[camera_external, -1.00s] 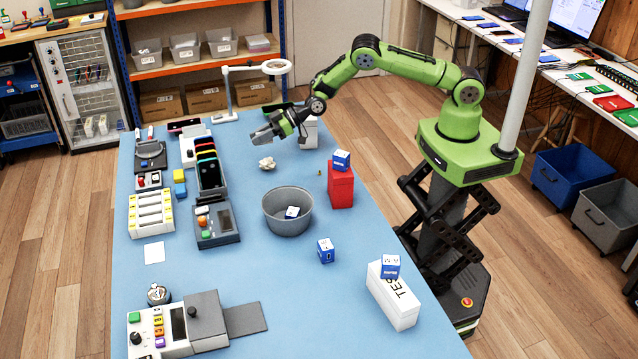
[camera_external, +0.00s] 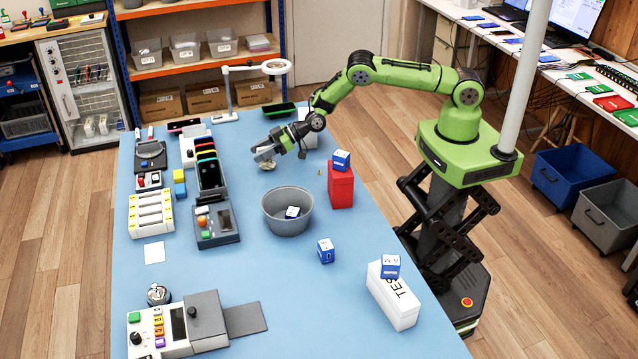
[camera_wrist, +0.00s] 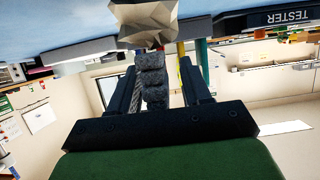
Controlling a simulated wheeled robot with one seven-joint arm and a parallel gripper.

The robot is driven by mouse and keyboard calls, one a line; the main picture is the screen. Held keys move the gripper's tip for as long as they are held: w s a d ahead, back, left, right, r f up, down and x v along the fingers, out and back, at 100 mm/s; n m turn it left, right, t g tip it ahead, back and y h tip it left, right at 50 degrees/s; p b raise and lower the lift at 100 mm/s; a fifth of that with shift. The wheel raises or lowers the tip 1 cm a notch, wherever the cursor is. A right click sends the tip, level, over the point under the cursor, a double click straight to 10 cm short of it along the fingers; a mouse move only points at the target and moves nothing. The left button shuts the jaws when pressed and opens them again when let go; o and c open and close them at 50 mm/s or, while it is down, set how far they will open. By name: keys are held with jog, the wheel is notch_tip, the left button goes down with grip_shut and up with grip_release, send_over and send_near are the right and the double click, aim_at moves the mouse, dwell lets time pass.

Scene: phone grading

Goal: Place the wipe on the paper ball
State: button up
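The crumpled whitish paper ball (camera_external: 267,167) lies on the blue table, partly hidden by my gripper (camera_external: 264,151), which is low over it. In the wrist view the paper ball (camera_wrist: 143,22) is at the top, just beyond my dark fingers (camera_wrist: 160,72). A grey, rough-textured piece (camera_wrist: 152,82) shows between the fingers, close to the left one, with a gap on its right. I cannot tell whether it is a gripped cloth. A flat white square (camera_external: 154,252) lies at the table's left side; I cannot tell whether it is the wipe.
A grey bowl (camera_external: 287,228) with a blue-white cube inside stands in front of the paper ball. A red box (camera_external: 341,188) topped by a cube is to the right. Black phone racks (camera_external: 211,176) are left, a magnifier lamp (camera_external: 232,72) behind.

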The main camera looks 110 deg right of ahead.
jog(key=shift+s+r+p, duration=0.1)
jog(key=shift+r+p, duration=0.2)
jog(key=shift+p, duration=0.05)
jog(key=v, duration=1.2)
jog(key=s+a+r+n+g+y, duration=0.2)
jog(key=s+a+r, duration=0.1)
jog(key=a+r, duration=0.6)
jog(key=s+a+r+n+g+y, duration=0.2)
jog(key=a+r, duration=0.6)
jog(key=r, duration=0.3)
jog(key=s+a+r+m+g+h, duration=0.1)
jog(key=s+r+m+g+h, duration=0.1)
jog(key=s, duration=1.2)
jog(key=s+a+r+m+g+h, duration=0.2)
jog(key=s+r, duration=0.2)
jog(key=s, duration=1)
jog(key=shift+s, duration=0.2)
